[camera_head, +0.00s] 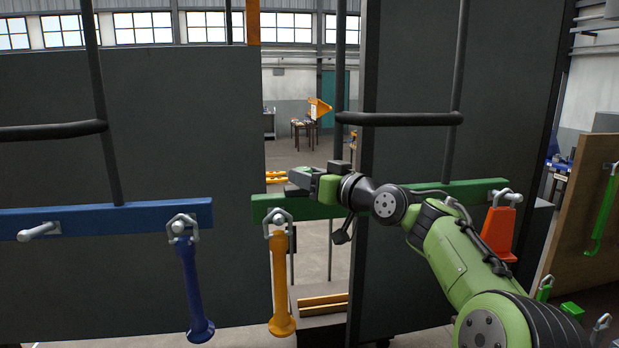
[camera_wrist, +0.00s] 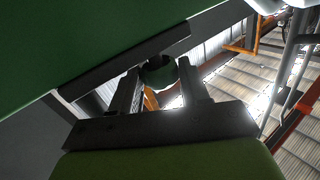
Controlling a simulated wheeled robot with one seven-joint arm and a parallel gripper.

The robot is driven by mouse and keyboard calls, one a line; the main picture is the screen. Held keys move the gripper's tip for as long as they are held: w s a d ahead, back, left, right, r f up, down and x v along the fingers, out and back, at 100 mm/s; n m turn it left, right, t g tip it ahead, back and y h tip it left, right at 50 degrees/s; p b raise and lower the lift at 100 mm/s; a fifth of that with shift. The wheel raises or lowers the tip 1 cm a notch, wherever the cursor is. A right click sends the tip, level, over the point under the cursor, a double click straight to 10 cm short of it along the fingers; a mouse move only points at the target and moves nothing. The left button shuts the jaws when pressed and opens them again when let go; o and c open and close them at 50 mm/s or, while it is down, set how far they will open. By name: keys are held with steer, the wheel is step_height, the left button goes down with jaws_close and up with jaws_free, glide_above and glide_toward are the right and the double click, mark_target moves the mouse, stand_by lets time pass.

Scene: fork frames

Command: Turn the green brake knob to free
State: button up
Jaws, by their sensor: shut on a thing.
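My gripper (camera_head: 298,179) reaches to the left, just above the left end of a green bar (camera_head: 265,206) in the head view. In the wrist view my gripper (camera_wrist: 160,76) has its two dark fingers on either side of a small round dark-green knob (camera_wrist: 160,74), and it is shut on it. The knob sits close to the edge of a large green surface (camera_wrist: 85,45). In the head view the knob is hidden by my gripper. Any marking for its position is not visible.
Two large dark panels (camera_head: 150,130) flank an open gap. A blue bar (camera_head: 120,218) crosses the left panel. A blue handle (camera_head: 192,290) and a yellow handle (camera_head: 280,280) hang from shackles. A wooden board (camera_head: 580,215) stands far right.

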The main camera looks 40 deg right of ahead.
steer(key=shift+f, duration=0.1)
steer(key=m+h+b, duration=0.1)
steer(key=h+b, duration=0.1)
steer(key=b, duration=0.1)
steer(key=shift+a+f+m+h, duration=0.1)
steer(key=shift+a+m+h, duration=0.2)
steer(key=shift+m+h, duration=0.1)
steer(key=m+h+b, duration=0.1)
steer(key=h, duration=0.1)
steer(key=m+h+b, duration=0.1)
steer(key=shift+w+a+g+h+b, duration=0.1)
steer(key=shift+a+g+h+b, duration=0.2)
steer(key=shift+a+h+b, duration=0.1)
steer(key=m+h, duration=0.1)
steer(key=m+g+h, duration=0.1)
steer(key=m+h, duration=0.1)
steer(key=h, duration=0.1)
steer(key=shift+w+a+r+g, duration=0.15)
steer(key=shift+r+g, duration=0.1)
steer(key=shift+g, duration=0.15)
steer(key=shift+m+g+h+p, duration=0.65)
steer(key=shift+m+g+h, duration=0.05)
steer(key=shift+m+h, duration=0.3)
steer(key=shift+h, duration=0.3)
steer(key=o, duration=1.1)
steer(key=shift+c, duration=0.2)
